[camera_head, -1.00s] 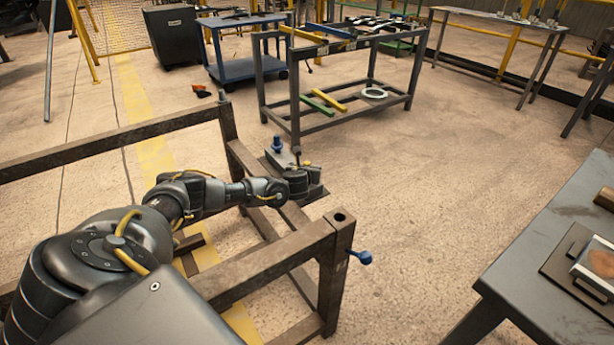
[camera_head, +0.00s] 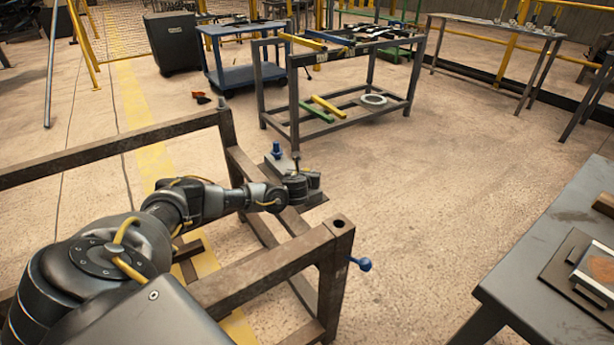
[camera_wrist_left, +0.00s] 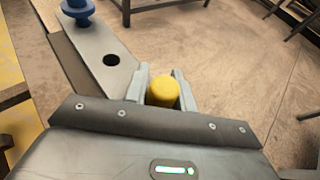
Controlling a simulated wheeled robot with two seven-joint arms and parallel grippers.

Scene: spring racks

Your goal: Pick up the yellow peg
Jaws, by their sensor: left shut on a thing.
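The yellow peg (camera_wrist_left: 163,91) shows in the left wrist view as a rounded yellow top between the two fingers of my left gripper (camera_wrist_left: 160,92). The fingers are shut on it, one on each side. Its lower part is hidden. A grey plate (camera_wrist_left: 85,45) with a dark round hole (camera_wrist_left: 111,60) and a blue peg (camera_wrist_left: 78,10) lies beside it. In the head view my left gripper (camera_head: 300,185) is over the grey plate on the brown frame, and the yellow peg is hidden there. The blue peg (camera_head: 277,150) stands upright behind the gripper. My right gripper is not in view.
The brown metal frame (camera_head: 270,262) lies under my left arm, with a blue-ended pin (camera_head: 361,264) at its near corner. A grey table (camera_head: 550,260) stands at the right. Open floor (camera_head: 430,190) lies between them. A rack (camera_head: 340,105) stands farther back.

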